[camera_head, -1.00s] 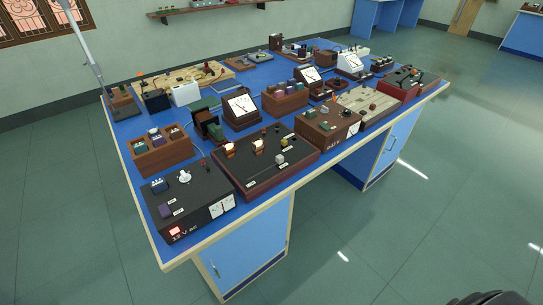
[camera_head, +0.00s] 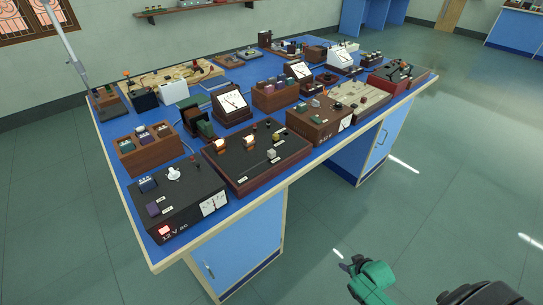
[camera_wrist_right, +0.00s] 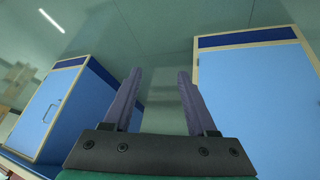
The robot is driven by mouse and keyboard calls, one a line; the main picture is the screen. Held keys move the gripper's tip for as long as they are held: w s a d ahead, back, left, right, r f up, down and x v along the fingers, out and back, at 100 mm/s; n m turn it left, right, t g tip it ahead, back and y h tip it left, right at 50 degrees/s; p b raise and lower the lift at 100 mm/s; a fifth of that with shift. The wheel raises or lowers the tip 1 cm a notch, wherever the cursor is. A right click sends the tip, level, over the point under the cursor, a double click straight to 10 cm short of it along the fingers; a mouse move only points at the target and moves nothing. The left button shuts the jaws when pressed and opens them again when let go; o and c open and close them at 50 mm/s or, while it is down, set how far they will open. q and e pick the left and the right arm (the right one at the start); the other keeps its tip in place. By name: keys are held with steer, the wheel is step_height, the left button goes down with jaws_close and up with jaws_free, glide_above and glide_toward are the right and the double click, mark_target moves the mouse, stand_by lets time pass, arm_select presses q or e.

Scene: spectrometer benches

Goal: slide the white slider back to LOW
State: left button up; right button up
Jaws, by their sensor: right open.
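A small whitish block (camera_head: 272,154), which looks like the white slider, sits on the right part of a dark-topped, red-brown board (camera_head: 238,162) on the blue bench. Its label is too small to read. My right gripper (camera_head: 342,261), on a green wrist, is in front of the bench at the lower right, well apart from the board. In the right wrist view my right gripper (camera_wrist_right: 158,85) has its two purple fingers apart with nothing between them. The slider is not in the wrist view. My left gripper is out of view.
A black 12 V supply box (camera_head: 180,203) with a white knob stands left of the board. A brown box (camera_head: 318,118) stands to its right. Meters and wooden blocks crowd behind. Blue cabinets (camera_wrist_right: 262,95) fill the wrist view's sides. Floor in front is clear.

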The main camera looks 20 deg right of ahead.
steer(key=w+d+r+t+y+b, duration=0.15)
steer(key=w+r+t, duration=0.35)
steer(key=w+r, duration=1.2)
steer(key=w+a+r+n+t+y+b, duration=0.15)
steer(key=a+r, duration=0.35)
steer(key=r, duration=0.6)
steer(key=n+y+b, duration=0.1)
steer(key=n+y, duration=0.2)
glide_toward(272, 152)
steer(key=x, duration=1)
steer(key=shift+w, duration=0.25)
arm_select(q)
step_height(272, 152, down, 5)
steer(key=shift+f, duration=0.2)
arm_select(e)
jaws_close()
